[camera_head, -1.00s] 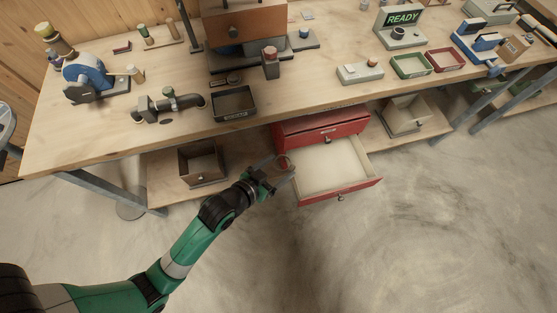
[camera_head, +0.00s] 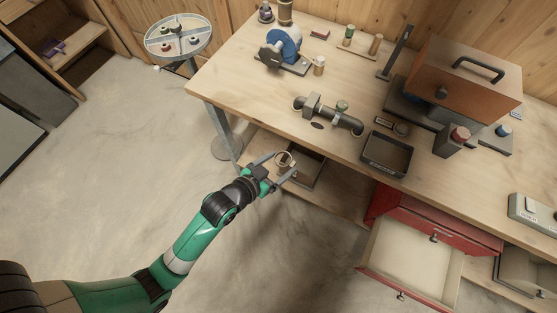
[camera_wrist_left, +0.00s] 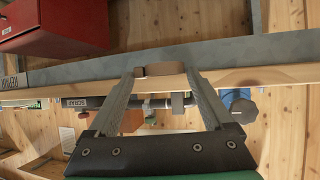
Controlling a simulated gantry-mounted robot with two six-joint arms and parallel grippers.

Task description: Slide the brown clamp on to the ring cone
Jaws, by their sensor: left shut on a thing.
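My left gripper (camera_head: 278,166) is shut on the brown clamp (camera_head: 284,159), a ring-shaped band held in front of the bench's near edge. In the left wrist view the clamp (camera_wrist_left: 160,69) spans between the two fingertips (camera_wrist_left: 160,73). A dark pipe fitting (camera_head: 328,114) lies on the bench beyond the gripper. A round grey stand (camera_head: 160,46) with several small parts is at the upper left. I cannot tell for sure which part is the ring cone. My right gripper is not in view.
The wooden bench (camera_head: 240,90) carries a blue-wheeled device (camera_head: 285,45), a dark tray (camera_head: 388,154) and a brown-fronted machine (camera_head: 465,80). A red cabinet's drawer (camera_head: 410,258) stands open at the lower right. Open floor lies left of my arm.

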